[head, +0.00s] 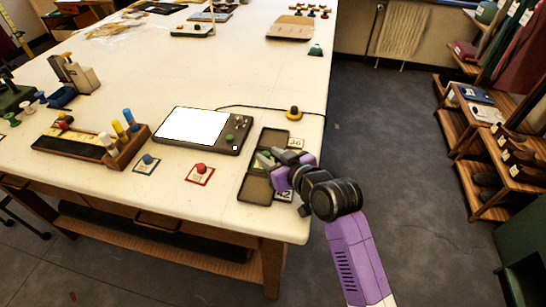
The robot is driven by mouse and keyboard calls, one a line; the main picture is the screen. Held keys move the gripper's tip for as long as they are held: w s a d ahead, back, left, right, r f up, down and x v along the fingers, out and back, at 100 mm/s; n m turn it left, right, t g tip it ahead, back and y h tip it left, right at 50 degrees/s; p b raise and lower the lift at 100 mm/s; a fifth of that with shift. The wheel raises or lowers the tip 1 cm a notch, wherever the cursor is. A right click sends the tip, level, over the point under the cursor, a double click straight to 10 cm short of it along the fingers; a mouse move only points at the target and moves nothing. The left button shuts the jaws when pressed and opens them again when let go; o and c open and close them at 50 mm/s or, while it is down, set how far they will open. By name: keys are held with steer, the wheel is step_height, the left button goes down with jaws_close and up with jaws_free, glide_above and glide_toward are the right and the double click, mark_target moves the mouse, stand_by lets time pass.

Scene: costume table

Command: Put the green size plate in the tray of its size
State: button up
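My gripper (270,158) is over the dark divided tray (256,187) at the near right corner of the table, pointing left and down. A little green shows around its fingertips, in the middle part of the tray; this may be the green size plate, but the fingers hide most of it. I cannot tell whether the fingers are closed on it or whether it rests in the tray. The tray has a far and a near dark compartment. White number labels stand beside it: the far one (296,143) looks like 36, the near one (284,196) like 42.
A blue plate (147,164) and a red plate (200,175), each with a knob, lie left of the tray. A tablet-like device (238,137) is behind them.

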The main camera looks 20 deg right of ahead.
steer(key=shift+s+r, duration=0.1)
steer(key=shift+r, duration=0.1)
steer(key=v, duration=1.1)
steer(key=shift+s+r+b, duration=0.15)
steer(key=shift+s+b, duration=0.2)
steer(key=shift+w+d+r, duration=0.1)
steer(key=shift+r, duration=0.15)
steer(key=s+d+r+m+t+h, duration=0.3)
steer(key=s+r+t, duration=0.1)
steer(key=s+a+f+g, duration=0.1)
steer(key=s+a+f, duration=0.1)
steer(key=s, duration=1.2)
steer(key=s+a+f+n+g, duration=0.1)
steer(key=s+a+f, duration=0.2)
steer(key=s, duration=1.2)
step_height(320, 180, down, 2)
steer(key=shift+f+g+y, duration=0.2)
steer(key=shift+g+y, duration=0.1)
